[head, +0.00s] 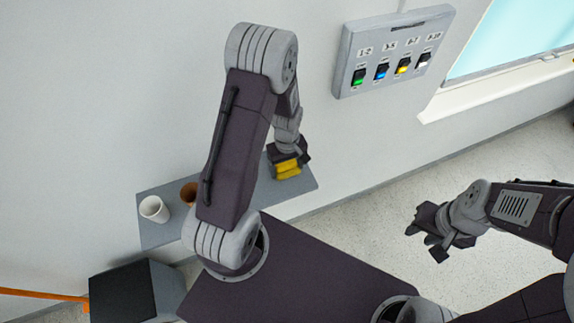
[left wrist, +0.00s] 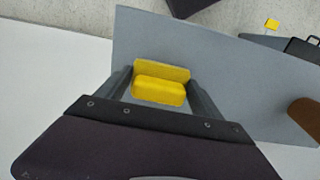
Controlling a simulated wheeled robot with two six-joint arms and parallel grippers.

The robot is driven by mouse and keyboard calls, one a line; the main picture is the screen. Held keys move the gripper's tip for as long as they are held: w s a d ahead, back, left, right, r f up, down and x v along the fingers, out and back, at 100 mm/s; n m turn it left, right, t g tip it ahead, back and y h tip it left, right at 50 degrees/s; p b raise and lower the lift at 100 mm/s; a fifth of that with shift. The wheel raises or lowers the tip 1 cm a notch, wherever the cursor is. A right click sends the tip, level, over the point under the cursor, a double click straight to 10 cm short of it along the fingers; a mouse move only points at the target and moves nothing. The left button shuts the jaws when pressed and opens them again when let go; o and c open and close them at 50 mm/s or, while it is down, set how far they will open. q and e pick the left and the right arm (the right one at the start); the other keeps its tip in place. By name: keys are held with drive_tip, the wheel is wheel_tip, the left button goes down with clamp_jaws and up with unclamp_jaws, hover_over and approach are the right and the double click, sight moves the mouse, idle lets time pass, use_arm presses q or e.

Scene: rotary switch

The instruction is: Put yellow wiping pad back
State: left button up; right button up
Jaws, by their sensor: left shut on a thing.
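The yellow wiping pad (head: 287,169) is at the right end of the grey wall shelf (head: 301,187) in the head view. My left gripper (head: 285,162) is shut on it from above. In the left wrist view the pad (left wrist: 159,90) sits between the two fingers (left wrist: 160,97), over the bare grey shelf (left wrist: 215,80), and shows two yellow faces or layers. I cannot tell whether its underside touches the shelf. My right gripper (head: 427,238) is open and empty over the floor, well away from the shelf.
A white cup (head: 153,209) and a brown cup (head: 189,193) stand on the shelf's left part. A switch panel (head: 393,50) hangs on the wall above. A black-topped bin (head: 123,292) and an orange handle (head: 40,295) are at lower left.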

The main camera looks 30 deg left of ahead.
use_arm(q)
drive_tip(key=shift+w+f, duration=0.15)
drive_tip(key=shift+w, duration=0.1)
drive_tip(key=shift+s+f, duration=0.1)
drive_tip(key=shift+s, duration=0.15)
drive_tip(key=o, duration=1.1)
drive_tip(key=shift+o, duration=1)
drive_tip(key=shift+w, duration=0.1)
